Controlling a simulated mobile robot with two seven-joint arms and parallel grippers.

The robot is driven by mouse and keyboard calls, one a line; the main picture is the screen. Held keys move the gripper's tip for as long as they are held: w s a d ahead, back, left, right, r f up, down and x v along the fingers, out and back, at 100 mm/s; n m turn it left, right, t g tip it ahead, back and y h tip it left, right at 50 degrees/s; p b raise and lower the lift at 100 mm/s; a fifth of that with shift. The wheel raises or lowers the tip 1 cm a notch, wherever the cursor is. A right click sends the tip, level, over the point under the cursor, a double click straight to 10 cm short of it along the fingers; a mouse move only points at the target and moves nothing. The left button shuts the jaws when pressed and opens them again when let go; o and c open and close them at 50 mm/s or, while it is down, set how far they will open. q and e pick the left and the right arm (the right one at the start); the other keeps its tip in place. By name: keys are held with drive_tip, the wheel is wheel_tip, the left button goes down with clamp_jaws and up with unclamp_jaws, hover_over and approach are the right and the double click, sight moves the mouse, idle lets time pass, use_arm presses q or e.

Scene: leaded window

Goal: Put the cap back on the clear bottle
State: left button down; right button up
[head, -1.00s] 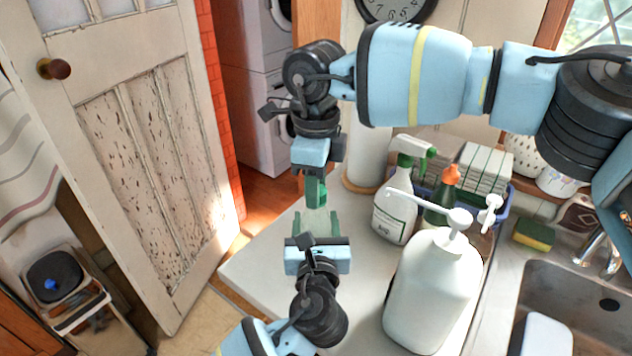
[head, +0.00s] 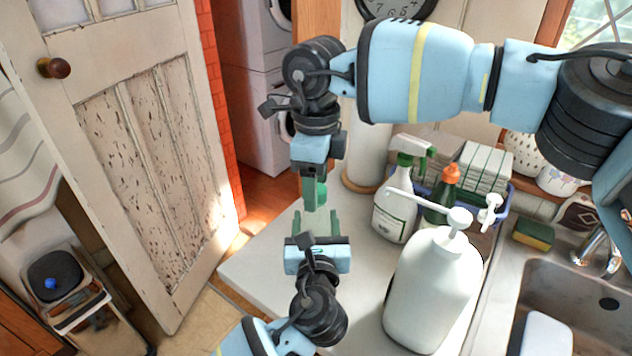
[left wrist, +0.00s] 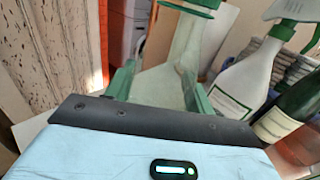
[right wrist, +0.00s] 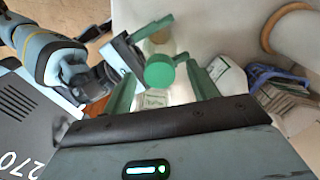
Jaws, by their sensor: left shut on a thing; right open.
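The clear bottle (left wrist: 188,52) stands between the green fingers of my left gripper (head: 320,222), which is shut on it. In the left wrist view its neck points up, and the green cap (left wrist: 190,7) is at its top. In the right wrist view the round green cap (right wrist: 160,72) lies between the spread fingers of my right gripper (head: 314,197), with the bottle's label (right wrist: 155,98) below it. The right gripper points down from above, open around the cap. I cannot tell how firmly the cap sits on the bottle.
A big white pump bottle (head: 432,290) stands close on the right. Behind it are a spray bottle (head: 394,212), a dark green bottle with an orange top (head: 441,200) and a blue caddy (head: 507,200). The sink (head: 580,290) is at the right. The counter (head: 262,265) left of my grippers is clear.

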wheel_tip(320, 180, up, 12)
drive_tip(key=shift+f, duration=0.15)
idle(0.4)
use_arm(q)
drive_tip(key=shift+c, duration=2.3)
unclamp_jaws()
drive_tip(key=s, duration=0.8)
drive_tip(key=shift+d, duration=0.15)
use_arm(e)
drive_tip(key=shift+f, duration=0.2)
use_arm(q)
drive_tip(key=shift+w, duration=0.1)
